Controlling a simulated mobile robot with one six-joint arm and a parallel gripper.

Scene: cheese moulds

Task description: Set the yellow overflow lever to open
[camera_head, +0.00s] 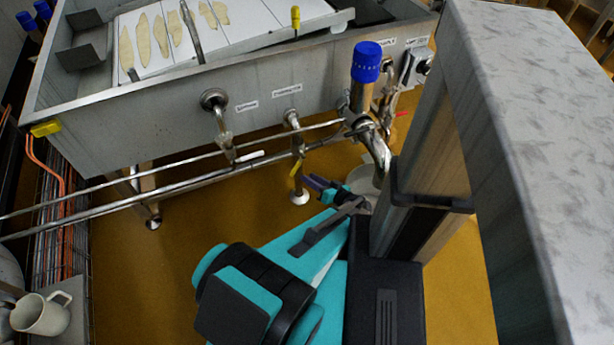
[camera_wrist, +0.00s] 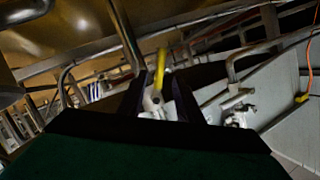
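The yellow overflow lever (camera_head: 296,167) is on the vertical drain pipe under the vat's front, below a small label too blurred to read. It slants downward in the head view. In the wrist view the yellow lever (camera_wrist: 161,63) stands out ahead, in line with the gap between my fingers. My gripper (camera_head: 311,182) is just right of and below the lever in the head view. In the wrist view my gripper (camera_wrist: 160,85) is open, with dark fingers apart and a pale valve part showing between them. I cannot tell whether a finger touches the lever.
The steel vat (camera_head: 160,118) stands above, with horizontal rails (camera_head: 110,205) below it. A white lever (camera_head: 250,157) is left of the yellow one; a red lever (camera_head: 403,114) is to the right.

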